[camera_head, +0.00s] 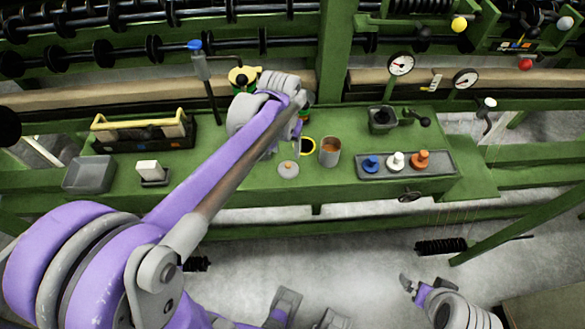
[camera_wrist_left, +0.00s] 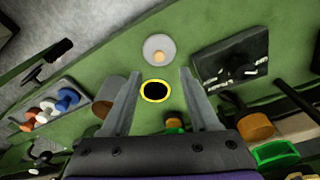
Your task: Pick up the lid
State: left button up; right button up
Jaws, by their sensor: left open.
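The lid (camera_head: 288,169) is a pale grey disc with a small tan knob, lying flat on the green bench near its front edge. In the left wrist view the lid (camera_wrist_left: 160,50) lies beyond the fingertips, untouched. My left gripper (camera_wrist_left: 158,74) is open and empty above the bench, its fingers on either side of a yellow-rimmed black disc (camera_wrist_left: 155,91) in that view. In the head view my left forearm hides most of this gripper.
An open can with an orange-brown inside (camera_head: 330,152) stands right of the lid. A grey tray (camera_head: 376,168) holds blue, white and orange pegs. A grey bin (camera_head: 88,174) and a white block (camera_head: 150,170) stand left. Gauges and an upright post are behind.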

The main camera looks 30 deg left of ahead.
aim_at(288, 165)
pick_arm(q)
jog(key=f, duration=0.5)
jog(key=f+b, duration=0.1)
jog(key=f, duration=0.2)
jog(key=shift+w, duration=0.4)
jog(key=shift+c, duration=0.2)
grip_shut()
